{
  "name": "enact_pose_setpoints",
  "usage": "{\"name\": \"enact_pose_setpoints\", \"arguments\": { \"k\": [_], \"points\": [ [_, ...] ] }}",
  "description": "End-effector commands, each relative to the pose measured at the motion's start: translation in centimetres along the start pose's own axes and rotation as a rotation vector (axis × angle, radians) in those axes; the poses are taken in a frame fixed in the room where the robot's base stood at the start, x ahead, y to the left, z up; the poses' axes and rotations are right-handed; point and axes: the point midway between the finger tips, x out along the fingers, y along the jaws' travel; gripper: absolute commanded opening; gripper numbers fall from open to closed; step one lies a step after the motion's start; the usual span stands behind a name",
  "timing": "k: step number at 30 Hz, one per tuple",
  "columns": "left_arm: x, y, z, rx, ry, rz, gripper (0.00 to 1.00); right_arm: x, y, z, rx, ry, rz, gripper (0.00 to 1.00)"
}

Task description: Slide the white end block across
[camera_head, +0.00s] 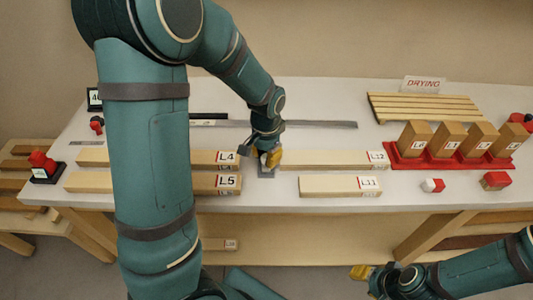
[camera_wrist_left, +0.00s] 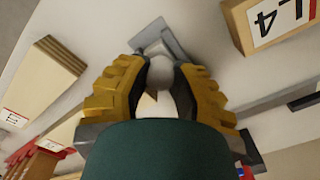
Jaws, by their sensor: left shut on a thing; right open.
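My left gripper (camera_head: 269,160) is low over the bench, between the L4 board and the L12 board. In the left wrist view its yellow fingers (camera_wrist_left: 166,74) are closed around a small white piece, which I take to be the white end block (camera_wrist_left: 183,92). A grey metal plate (camera_wrist_left: 161,42) lies just beyond the fingertips and also shows under the gripper in the head view (camera_head: 267,173). The fingers hide most of the block in the head view. My right gripper (camera_head: 362,272) is open and empty in front of the bench, below its top.
Boards L4 (camera_head: 130,156) and L5 (camera_head: 140,183) lie left; L12 (camera_head: 325,159) and L11 (camera_head: 325,186) lie right. A red rack (camera_head: 398,164) holds several wooden blocks. A red-and-white block (camera_head: 433,185) sits near the front edge. A dark rail (camera_head: 315,124) lies behind.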

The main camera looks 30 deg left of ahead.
Motion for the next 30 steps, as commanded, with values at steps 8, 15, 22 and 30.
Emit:
{"name": "enact_pose_setpoints", "arguments": {
  "k": [8, 15, 22, 30],
  "points": [
    [0.0, -1.0, -1.0, -0.002, 0.001, -0.001, 0.05, 0.0, 0.0, 0.0, 0.0, 0.0, 0.0, 0.47],
    [0.0, -1.9, -1.9, -0.001, 0.001, -0.001, 0.05, 0.0, 0.0, 0.0, 0.0, 0.0, 0.0, 0.47],
    [0.0, -2.8, -2.7, -0.003, 0.0, -0.001, 0.05, 0.0, 0.0, 0.0, 0.0, 0.0, 0.0, 0.47],
    [0.0, -3.8, -3.8, -0.001, 0.001, -0.001, 0.05, -0.1, 0.0, 0.0, 0.0, 0.0, 0.0, 0.47]
  ]
}}
